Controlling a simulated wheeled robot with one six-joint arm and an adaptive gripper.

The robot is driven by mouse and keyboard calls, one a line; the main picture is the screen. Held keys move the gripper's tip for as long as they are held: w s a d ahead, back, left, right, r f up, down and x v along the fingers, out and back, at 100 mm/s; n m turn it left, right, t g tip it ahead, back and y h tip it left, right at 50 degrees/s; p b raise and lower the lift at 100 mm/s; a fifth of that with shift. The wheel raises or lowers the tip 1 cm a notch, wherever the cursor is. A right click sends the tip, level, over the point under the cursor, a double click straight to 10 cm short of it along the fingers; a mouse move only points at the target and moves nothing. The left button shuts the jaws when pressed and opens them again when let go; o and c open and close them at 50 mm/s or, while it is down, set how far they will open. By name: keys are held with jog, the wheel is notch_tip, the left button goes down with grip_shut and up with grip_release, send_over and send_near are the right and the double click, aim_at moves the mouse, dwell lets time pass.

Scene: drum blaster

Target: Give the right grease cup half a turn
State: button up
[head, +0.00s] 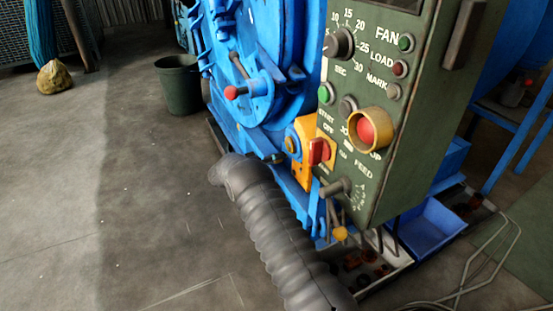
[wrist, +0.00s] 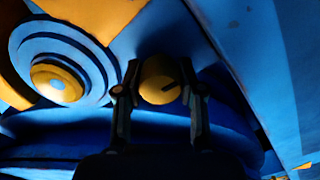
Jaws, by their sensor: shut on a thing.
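In the wrist view, a round yellow cap with a dark mark on its face, which I take to be the right grease cup (wrist: 158,76), sits between the two dark fingers of my gripper (wrist: 165,88). The fingers are closed on its left and right sides. In the head view I cannot make out my gripper or this cup.
In the wrist view, a stepped blue disc with a yellow centre (wrist: 57,83) is close on the left. In the head view, a green control panel (head: 385,185) stands right of the blue drum machine (head: 285,40). A dark green bucket (head: 182,88) stands behind.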

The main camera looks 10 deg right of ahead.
jog(key=shift+s+f, duration=0.1)
jog(key=o, duration=1.1)
jog(key=shift+o, duration=0.2)
jog(key=v, duration=1.2)
